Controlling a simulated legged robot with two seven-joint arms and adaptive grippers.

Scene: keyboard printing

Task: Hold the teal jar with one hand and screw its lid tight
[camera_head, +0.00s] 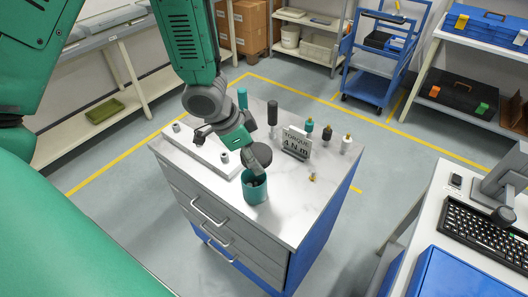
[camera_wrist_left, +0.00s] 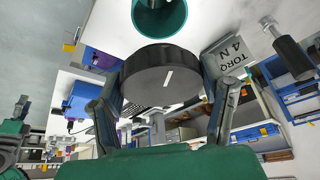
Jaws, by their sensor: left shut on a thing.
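The teal jar (camera_head: 255,190) stands upright and open near the front of the white cabinet top. Its open mouth also shows in the left wrist view (camera_wrist_left: 160,16). My left gripper (camera_head: 255,163) is shut on the dark round lid (camera_head: 261,153), just above and behind the jar in the head view. In the left wrist view, the lid (camera_wrist_left: 163,80) sits between both fingers, with a short white mark on its face. The lid is off the jar's mouth.
A torque sign (camera_head: 296,142) reading 4 N m stands to the right of the lid. Several small bottles and dark and teal-handled tools stand along the back. A white plate (camera_head: 200,152) with small knobs lies at left. The right front of the top is clear.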

